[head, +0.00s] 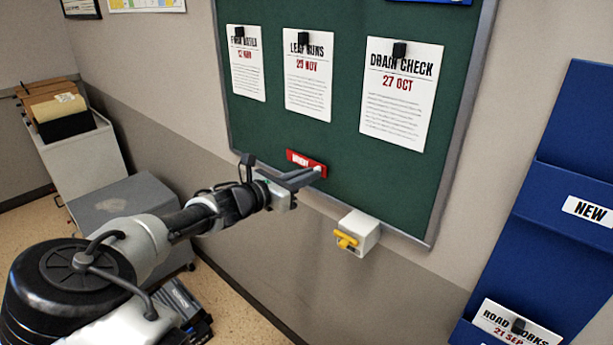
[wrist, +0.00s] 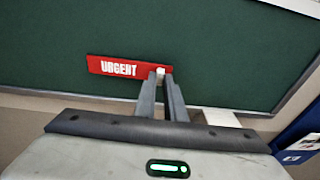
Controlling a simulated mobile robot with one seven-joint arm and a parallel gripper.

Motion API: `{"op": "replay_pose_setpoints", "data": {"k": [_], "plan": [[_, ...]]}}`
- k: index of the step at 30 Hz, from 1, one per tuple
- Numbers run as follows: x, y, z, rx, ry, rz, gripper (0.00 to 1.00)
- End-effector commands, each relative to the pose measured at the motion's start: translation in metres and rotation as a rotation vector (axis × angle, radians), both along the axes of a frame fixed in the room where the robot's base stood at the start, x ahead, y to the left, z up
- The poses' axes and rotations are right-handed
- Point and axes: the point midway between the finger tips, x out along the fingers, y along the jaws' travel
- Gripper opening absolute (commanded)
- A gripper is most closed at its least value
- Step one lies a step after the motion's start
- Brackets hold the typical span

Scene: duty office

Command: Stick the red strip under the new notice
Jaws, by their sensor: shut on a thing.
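My gripper (head: 319,171) is shut on the small white tab at the strip's right end, as the wrist view (wrist: 161,74) shows. The strip (wrist: 118,67) lies nearly level, flat along the board face; I cannot tell if it touches. Three notices hang above: a left one dated in March (head: 248,75), LEAF RUNS (head: 308,90) and DRAIN CHECK (head: 398,110). Each has a black clip at its top.
A white box with a yellow part (head: 357,233) is at the board's lower edge, right of my gripper. A blue rack (head: 560,160) at the right has a NEW label; its lower pocket holds a ROAD WORKS notice (head: 512,328). Grey cabinets (head: 130,205) stand at the left.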

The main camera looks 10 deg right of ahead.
Motion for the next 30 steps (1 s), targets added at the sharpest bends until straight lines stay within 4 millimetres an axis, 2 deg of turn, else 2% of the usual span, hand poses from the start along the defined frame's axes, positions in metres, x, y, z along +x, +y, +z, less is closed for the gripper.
{"op": "replay_pose_setpoints", "data": {"k": [1,2,3,6,14,19,30], "plan": [[0.0,0.0,0.0,0.0,0.0,0.0,0.0],[0.0,0.0,0.0,0.0,0.0,0.0,0.11],[0.0,0.0,0.0,0.0,0.0,0.0,0.18],[0.0,0.0,0.0,0.001,-0.001,0.0,0.32],[0.0,0.0,0.0,0.001,-0.001,0.0,0.32],[-0.007,0.012,0.003,0.002,-0.001,0.002,0.32],[-0.054,0.083,0.014,0.004,-0.001,0.005,0.32]]}}
